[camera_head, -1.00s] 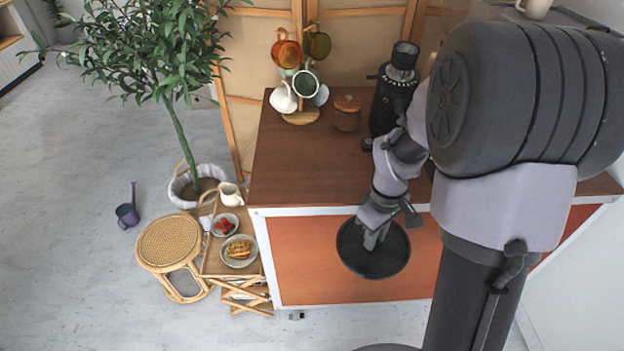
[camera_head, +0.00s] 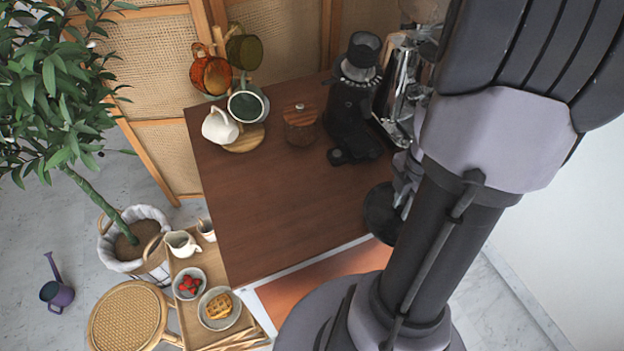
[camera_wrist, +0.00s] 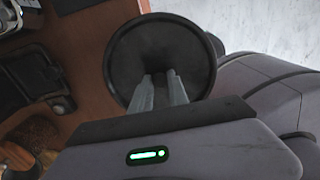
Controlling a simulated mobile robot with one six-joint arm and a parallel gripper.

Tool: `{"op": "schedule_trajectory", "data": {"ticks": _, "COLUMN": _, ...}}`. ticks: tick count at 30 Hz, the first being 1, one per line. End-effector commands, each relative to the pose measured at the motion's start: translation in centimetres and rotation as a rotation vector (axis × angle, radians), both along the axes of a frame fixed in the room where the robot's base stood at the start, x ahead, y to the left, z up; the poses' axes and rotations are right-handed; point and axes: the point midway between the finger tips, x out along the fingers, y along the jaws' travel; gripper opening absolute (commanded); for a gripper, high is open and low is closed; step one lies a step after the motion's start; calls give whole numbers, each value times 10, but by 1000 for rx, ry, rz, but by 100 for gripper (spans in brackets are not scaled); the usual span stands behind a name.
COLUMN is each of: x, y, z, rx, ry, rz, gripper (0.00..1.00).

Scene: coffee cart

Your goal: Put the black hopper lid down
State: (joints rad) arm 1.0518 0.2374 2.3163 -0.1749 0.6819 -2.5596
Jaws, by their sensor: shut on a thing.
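The black hopper lid (camera_head: 380,213) is a round dark disc in my gripper, at the right front part of the brown counter, partly hidden by my arm in the head view. In the wrist view the lid (camera_wrist: 162,50) shows as a round dark dish with a raised rim. My gripper (camera_wrist: 162,80) has its two grey fingers close together at the lid's middle, shut on it. The gripper (camera_head: 402,205) is mostly hidden behind my arm in the head view. I cannot tell whether the lid touches the counter.
The counter (camera_head: 270,200) has clear room at its front left. A black grinder (camera_head: 352,115), a wooden jar (camera_head: 300,125) and a mug tree (camera_head: 243,138) stand at the back. An espresso machine (camera_head: 400,90) is behind my arm. A small tray table (camera_head: 190,325) stands left.

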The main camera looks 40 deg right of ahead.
Motion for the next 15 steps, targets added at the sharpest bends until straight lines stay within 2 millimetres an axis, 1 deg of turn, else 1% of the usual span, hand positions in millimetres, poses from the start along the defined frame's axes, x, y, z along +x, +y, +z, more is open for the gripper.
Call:
{"op": "schedule_trajectory", "data": {"ticks": 2, "x": 3, "y": 2, "z": -1, "rx": 0, "ry": 0, "rz": 5, "gripper": 0}}
{"op": "schedule_trajectory", "data": {"ticks": 5, "x": 24, "y": 14, "z": -6, "rx": 0, "ry": 0, "rz": 12, "gripper": 0}}
{"op": "schedule_trajectory", "data": {"ticks": 12, "x": 99, "y": 56, "z": -16, "rx": -1, "ry": -2, "rz": 13, "gripper": 0}}
{"op": "schedule_trajectory", "data": {"ticks": 15, "x": 123, "y": 70, "z": -18, "rx": -1, "ry": -1, "rz": 10, "gripper": 0}}
